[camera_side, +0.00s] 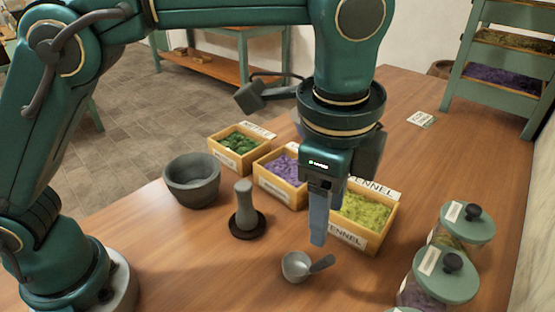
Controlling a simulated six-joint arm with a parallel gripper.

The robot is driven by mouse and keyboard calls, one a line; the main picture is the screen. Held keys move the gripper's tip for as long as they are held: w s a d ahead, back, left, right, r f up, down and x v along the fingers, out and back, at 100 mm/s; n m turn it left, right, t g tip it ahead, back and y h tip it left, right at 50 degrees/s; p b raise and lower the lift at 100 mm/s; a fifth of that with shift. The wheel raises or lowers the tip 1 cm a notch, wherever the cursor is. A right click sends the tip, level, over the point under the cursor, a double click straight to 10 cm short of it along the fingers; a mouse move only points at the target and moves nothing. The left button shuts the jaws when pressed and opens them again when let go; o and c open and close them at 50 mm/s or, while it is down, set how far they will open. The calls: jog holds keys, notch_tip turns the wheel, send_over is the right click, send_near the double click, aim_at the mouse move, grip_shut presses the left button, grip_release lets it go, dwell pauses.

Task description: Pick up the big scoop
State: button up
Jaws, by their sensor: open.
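A metal scoop (297,267) lies on the wooden table near the front, its round bowl to the left and its short handle pointing to the right. No other scoop shows, so its size cannot be compared. My gripper (318,240) points down just above and behind the scoop, apart from it as far as this view shows. It is open, with one finger showing clearly and the other hidden, and nothing is seen between the fingers.
A box of yellow-green fennel (345,236) stands close behind my gripper. Boxes of purple (279,196) and dark green herbs (221,155) stand further left. A dark mortar (192,190) and a pestle (245,212) on a dark base are left. Lidded jars (440,282) stand right.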

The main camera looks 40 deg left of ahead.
aim_at(319, 260)
notch_tip(319, 260, down, 9)
jog(key=shift+f, duration=0.2)
jog(key=shift+w+a+f, duration=0.1)
jog(key=shift+w+f, duration=0.05)
jog(key=shift+f, duration=1.25)
jog(key=shift+w+f, duration=0.15)
jog(key=shift+f, duration=1.2)
grip_shut()
